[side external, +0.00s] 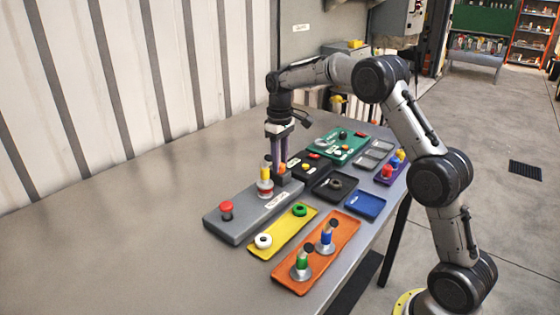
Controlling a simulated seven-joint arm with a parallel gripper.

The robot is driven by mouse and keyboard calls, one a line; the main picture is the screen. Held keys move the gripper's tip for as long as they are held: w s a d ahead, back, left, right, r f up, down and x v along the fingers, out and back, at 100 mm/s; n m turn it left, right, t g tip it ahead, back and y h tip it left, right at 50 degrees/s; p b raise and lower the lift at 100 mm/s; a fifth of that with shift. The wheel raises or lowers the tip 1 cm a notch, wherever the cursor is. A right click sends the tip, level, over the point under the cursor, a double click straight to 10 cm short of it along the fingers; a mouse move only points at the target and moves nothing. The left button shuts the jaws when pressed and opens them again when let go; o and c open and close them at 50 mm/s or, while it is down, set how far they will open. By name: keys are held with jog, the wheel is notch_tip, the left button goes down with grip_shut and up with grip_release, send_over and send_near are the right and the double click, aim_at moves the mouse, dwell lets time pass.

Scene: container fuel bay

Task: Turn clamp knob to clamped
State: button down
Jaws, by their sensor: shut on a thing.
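My gripper (280,162) points straight down over the right end of a grey fixture block (243,219). Its fingers are shut on a small orange part, which I take to be the clamp knob (281,169); the fingers hide much of it, and its turn position cannot be read. Just left of the fingers, a yellow and red cylinder (265,175) stands upright in a pale metal seat on the block. A red button (226,207) is at the block's left end. A white label (277,201) on the block is too small to read.
In front lie a yellow tray (278,237) with white and green rings, and an orange tray (320,262) with green and blue cylinders. A black tray (323,190), blue tray (366,206), purple tray (386,178) and green board (325,146) are to the right. The table's left side is clear.

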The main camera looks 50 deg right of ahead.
jog(key=n, duration=0.4)
jog(key=shift+r+n, duration=0.1)
jog(key=shift+n, duration=2.1)
jog(key=c, duration=0.5)
grip_release()
jog(key=shift+c, duration=0.2)
notch_tip(320, 180, up, 14)
